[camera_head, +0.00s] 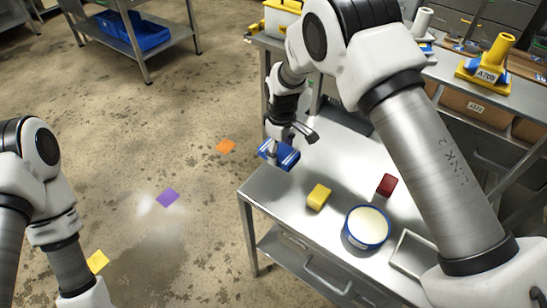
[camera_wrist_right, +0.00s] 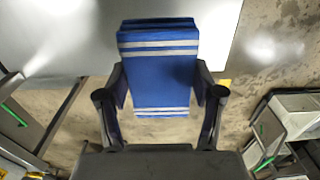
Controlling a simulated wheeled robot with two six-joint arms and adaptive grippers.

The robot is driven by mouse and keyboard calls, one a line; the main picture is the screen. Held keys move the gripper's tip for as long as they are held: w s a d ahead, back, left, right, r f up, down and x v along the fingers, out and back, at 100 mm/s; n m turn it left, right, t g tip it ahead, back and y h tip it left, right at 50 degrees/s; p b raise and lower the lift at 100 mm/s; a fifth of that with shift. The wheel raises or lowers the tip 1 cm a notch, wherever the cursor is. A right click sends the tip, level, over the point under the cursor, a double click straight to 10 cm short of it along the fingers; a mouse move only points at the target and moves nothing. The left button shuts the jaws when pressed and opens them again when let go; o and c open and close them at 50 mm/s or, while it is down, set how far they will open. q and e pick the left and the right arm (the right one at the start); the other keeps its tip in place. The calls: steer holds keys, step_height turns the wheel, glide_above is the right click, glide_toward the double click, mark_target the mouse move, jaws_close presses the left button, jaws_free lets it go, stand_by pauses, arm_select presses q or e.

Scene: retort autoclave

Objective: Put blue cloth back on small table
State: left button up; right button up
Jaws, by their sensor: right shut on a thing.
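The blue cloth (camera_head: 282,155) is a folded blue block with white stripes. My right gripper (camera_head: 283,146) is shut on it near the left edge of the small metal table (camera_head: 268,191). In the right wrist view the blue cloth (camera_wrist_right: 157,70) sits between the two fingers of the right gripper (camera_wrist_right: 160,95). Part of the table top (camera_wrist_right: 70,35) shows behind it there. I cannot tell whether the cloth touches the table. My left arm comes in at the left of the head view, but its gripper is out of the picture.
A yellow block (camera_head: 319,197), a dark red block (camera_head: 387,185) and a round blue-rimmed tub (camera_head: 367,227) stand on the table. Yellow and blue labelled holders (camera_head: 487,64) are at the back right. Blue bins (camera_head: 132,33) sit on a far rack. Coloured squares lie on the floor.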

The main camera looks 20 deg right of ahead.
mark_target(281, 180)
steer(key=s+f+p, duration=0.1)
steer(key=s+f, duration=0.2)
steer(key=shift+f, duration=0.25)
steer(key=f, duration=0.2)
steer(key=w+f+p, duration=0.1)
steer(key=f, duration=0.1)
steer(key=shift+w+f, duration=0.15)
steer(key=shift+f, duration=0.35)
steer(key=shift+c, duration=0.5)
steer(key=shift+s, duration=0.2)
steer(key=o, duration=1.1)
steer(key=shift+c, duration=0.2)
steer(key=shift+o, duration=0.7)
steer(key=shift+w, duration=0.15)
arm_select(q)
steer(key=s+r, duration=0.1)
steer(key=r, duration=0.1)
steer(key=shift+s+r, duration=0.3)
steer(key=shift+s, duration=0.05)
